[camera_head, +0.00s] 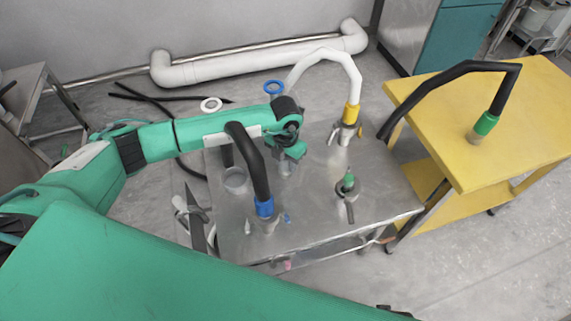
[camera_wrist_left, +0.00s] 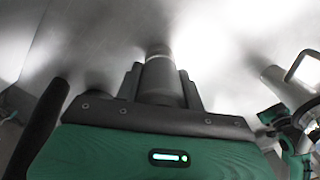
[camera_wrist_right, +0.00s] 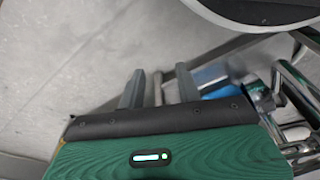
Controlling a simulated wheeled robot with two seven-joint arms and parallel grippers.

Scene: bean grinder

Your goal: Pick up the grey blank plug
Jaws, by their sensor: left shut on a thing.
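A grey cylindrical plug (camera_wrist_left: 160,76) stands between the fingers of my left gripper (camera_wrist_left: 160,82) in the left wrist view, and the gripper is shut on it. Its lower part is hidden by the gripper body. In the head view my left gripper (camera_head: 287,157) points down over the back middle of the metal table (camera_head: 310,215); the plug is mostly hidden there. I cannot tell whether the plug still touches the table. My right gripper (camera_wrist_right: 160,82) shows in the right wrist view, with its fingers apart and nothing between them.
A black hose with a blue collar (camera_head: 264,207) stands in front of the left gripper. A white hose with a yellow collar (camera_head: 350,115) and a green-topped fitting (camera_head: 347,184) are to its right. A yellow table (camera_head: 540,115) with a green-collared black hose (camera_head: 486,124) stands further right.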

